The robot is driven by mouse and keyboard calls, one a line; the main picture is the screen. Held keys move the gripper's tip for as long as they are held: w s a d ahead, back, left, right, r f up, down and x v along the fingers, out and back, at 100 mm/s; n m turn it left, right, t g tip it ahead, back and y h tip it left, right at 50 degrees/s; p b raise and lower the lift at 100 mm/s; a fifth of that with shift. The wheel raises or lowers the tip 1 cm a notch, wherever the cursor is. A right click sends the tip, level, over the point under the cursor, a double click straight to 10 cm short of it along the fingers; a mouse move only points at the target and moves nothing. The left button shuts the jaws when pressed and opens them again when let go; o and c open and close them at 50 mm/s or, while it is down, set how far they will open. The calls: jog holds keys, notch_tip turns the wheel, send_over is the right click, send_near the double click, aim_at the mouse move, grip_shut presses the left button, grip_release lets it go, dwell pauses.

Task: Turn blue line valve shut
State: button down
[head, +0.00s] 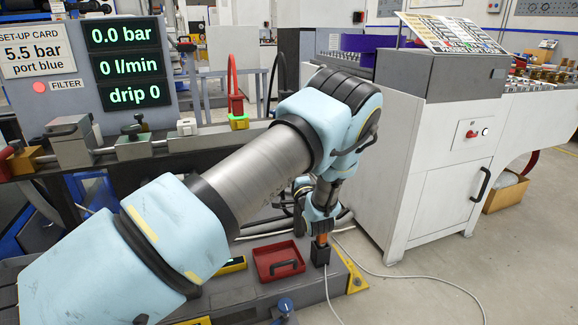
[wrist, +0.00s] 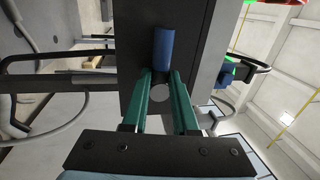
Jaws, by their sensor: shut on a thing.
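The blue valve handle (wrist: 163,48) is a short blue cylinder standing out from a dark grey block (wrist: 195,22) in the wrist view. My gripper (wrist: 163,76) has two green fingers close on either side of the handle's near end, shut on it. A pale round spot shows between the fingers. The gauge panel (head: 124,64) reads 0.0 bar, 0 l/min and drip 0. The set-up card (head: 38,50) says 5.5 bar, port blue.
A red tray (head: 278,262) lies low in front. A white cabinet (head: 440,150) stands at the right. A pale cable (head: 415,276) runs over the open floor.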

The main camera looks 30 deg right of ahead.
jog(key=shift+d+r, duration=0.1)
jog(key=shift+d, duration=0.05)
dwell(0.3)
jog(key=c, duration=0.7)
grip_release()
jog(key=v, duration=1.1)
jog(key=shift+b, duration=0.3)
